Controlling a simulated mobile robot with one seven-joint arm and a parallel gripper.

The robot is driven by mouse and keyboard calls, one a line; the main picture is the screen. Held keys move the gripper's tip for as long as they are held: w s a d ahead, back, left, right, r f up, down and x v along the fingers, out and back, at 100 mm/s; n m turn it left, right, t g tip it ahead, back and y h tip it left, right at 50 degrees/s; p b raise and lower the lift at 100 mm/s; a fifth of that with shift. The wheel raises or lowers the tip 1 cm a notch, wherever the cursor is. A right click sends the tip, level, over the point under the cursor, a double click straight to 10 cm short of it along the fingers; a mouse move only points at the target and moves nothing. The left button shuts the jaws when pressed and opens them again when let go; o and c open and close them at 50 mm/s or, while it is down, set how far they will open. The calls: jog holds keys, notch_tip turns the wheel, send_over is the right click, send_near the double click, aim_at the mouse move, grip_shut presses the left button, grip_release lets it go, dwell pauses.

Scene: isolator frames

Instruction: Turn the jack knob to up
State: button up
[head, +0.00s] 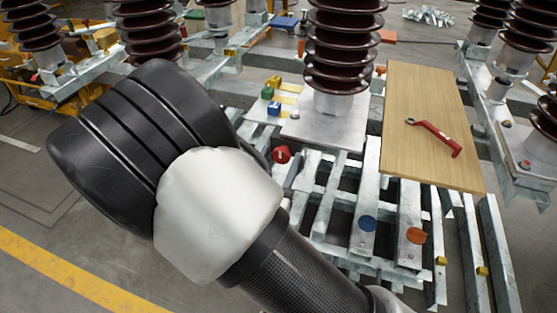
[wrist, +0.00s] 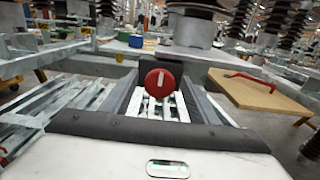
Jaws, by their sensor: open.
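The red round knob (wrist: 160,83) is in the middle of the wrist view, with a white pointer mark that stands nearly upright in the picture. It also shows in the head view (head: 281,155), just past my wrist. My gripper (wrist: 161,95) is open. Its two dark fingers reach forward to the left and right of the knob in the wrist view, with visible gaps on both sides. I cannot tell how far the fingertips are from the knob in depth. In the head view my arm hides most of the gripper.
A wooden board (head: 410,85) with a red-handled wrench (head: 435,138) lies right of the knob. A brown ribbed insulator (head: 343,50) stands behind it. Blue (head: 367,223) and orange (head: 416,235) discs sit on the steel rails. Small coloured blocks (head: 274,108) lie behind the knob.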

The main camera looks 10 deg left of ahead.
jog(key=c, duration=1)
